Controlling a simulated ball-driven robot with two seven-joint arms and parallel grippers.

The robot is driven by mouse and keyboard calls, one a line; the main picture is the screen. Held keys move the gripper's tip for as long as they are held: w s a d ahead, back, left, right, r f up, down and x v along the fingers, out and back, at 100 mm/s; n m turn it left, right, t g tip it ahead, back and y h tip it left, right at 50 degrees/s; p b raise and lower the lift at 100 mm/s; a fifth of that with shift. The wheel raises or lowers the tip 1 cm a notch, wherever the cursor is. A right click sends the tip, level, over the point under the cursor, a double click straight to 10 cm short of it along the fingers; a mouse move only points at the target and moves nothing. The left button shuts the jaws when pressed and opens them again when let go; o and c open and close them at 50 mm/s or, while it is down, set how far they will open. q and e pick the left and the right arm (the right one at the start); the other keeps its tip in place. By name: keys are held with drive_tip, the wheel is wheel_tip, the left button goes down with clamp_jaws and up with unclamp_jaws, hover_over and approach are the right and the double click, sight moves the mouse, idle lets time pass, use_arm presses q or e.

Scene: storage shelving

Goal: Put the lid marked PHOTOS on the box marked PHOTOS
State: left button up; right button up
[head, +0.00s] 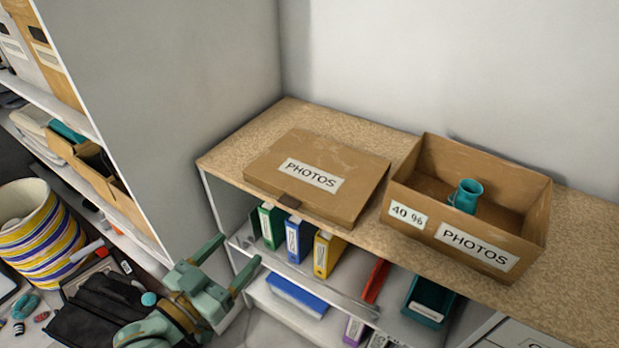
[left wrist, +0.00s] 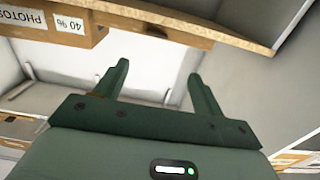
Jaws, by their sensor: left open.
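The brown cardboard lid marked PHOTOS (head: 350,165) lies flat on the speckled shelf top, left of the box. A dark tab shows on its front edge. The open brown box marked PHOTOS (head: 415,190) stands upright to its right, with a 40 % label and a teal mug (head: 466,196) inside. The box also shows, upside down, in the left wrist view (left wrist: 103,34). My left gripper (head: 236,262) is open and empty, in front of the shelf unit and below the lid, apart from it. It also shows in the left wrist view (left wrist: 158,80). My right gripper is in neither view.
The shelf top (head: 237,150) has bare room around the lid. Below it, ring binders (head: 298,240), a blue item (head: 298,295) and a teal bin (head: 428,302) fill the lower shelves. A tall grey side panel (head: 170,100) and a striped basket (head: 40,235) are at left.

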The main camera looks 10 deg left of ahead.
use_arm(q)
drive_tip(key=b, duration=0.2)
approach(286, 206)
drive_tip(key=w, duration=0.4)
drive_tip(key=b+x, duration=0.1)
drive_tip(key=x, duration=0.2)
drive_tip(key=d+x, duration=0.1)
drive_tip(key=x, duration=0.2)
drive_tip(key=shift+s+d+b, duration=0.1)
drive_tip(key=shift+s+b, duration=0.15)
drive_tip(key=shift+b, duration=0.1)
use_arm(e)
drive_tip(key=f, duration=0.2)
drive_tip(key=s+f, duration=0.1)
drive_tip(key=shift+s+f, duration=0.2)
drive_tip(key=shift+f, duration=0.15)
use_arm(q)
drive_tip(key=shift+s, duration=0.1)
drive_tip(key=shift+c, duration=0.3)
drive_tip(key=c, duration=1)
